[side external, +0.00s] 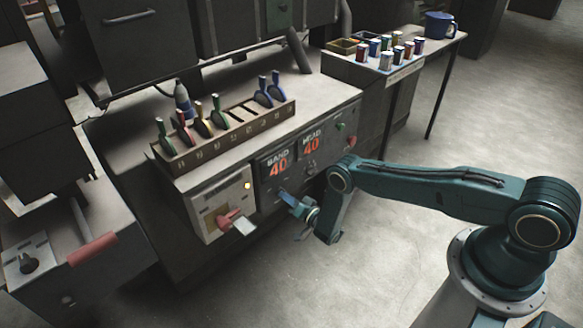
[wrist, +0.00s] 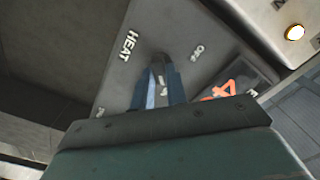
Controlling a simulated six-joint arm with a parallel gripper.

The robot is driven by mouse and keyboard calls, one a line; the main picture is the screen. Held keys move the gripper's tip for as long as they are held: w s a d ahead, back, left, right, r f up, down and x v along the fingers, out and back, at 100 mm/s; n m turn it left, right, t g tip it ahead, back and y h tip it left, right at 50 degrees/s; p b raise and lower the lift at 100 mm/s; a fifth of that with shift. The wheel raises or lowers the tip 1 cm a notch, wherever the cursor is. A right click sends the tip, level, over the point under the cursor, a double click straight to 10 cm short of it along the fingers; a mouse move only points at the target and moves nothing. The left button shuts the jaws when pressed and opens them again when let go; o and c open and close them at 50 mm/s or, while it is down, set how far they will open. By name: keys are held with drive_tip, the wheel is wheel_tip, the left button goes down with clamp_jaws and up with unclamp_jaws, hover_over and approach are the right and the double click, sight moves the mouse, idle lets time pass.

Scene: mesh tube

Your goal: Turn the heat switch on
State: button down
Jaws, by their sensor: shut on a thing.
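The grey control panel (wrist: 190,25) fills the upper middle of the wrist view. It carries a HEAT label (wrist: 127,46) and an OFF label (wrist: 197,52). The heat switch (wrist: 160,59) is a small dark knob beside these labels, mostly hidden by my fingers. My gripper (wrist: 162,80) has its two blue fingers shut on it. In the side view my gripper (side external: 285,197) is at the panel front, below the BAND display (side external: 276,163). The switch's exact position is hidden there.
A beige box (side external: 222,207) with a red lever and a lit lamp (side external: 247,185) is left of my gripper. The HEAD display (side external: 312,145) and small knobs are to the right. A rack (side external: 225,140) of handled tools stands on the bench above. The floor in front is clear.

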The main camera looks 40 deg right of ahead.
drive_tip(key=c, duration=1.4)
unclamp_jaws()
drive_tip(key=shift+s, duration=0.2)
drive_tip(key=s, duration=1.3)
drive_tip(key=shift+s, duration=0.2)
